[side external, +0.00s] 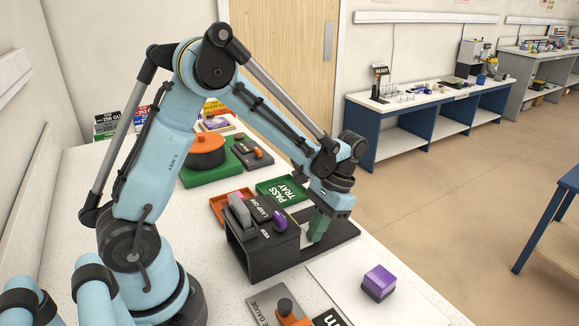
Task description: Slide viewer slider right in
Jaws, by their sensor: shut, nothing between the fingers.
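The viewer (262,250) is a dark box with labels reading VIEW and LAMP OFF, in the middle of the white bench. A purple knob (280,221) and a grey upright piece (239,211) stand on its top. A dark flat plate (343,236) extends from the viewer's right side; I cannot tell for sure whether it is the slider. The fingertips are at or just above the plate; contact is unclear. The arm's end hides part of what lies behind.
A green PASS TRAY (268,187) and an orange tray (219,205) lie behind the viewer. A purple-topped block (379,281) stands on a white sheet at front right. A gauge plate (266,305) with an orange part is in front. An orange-lidded round kiln (205,150) stands at the back.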

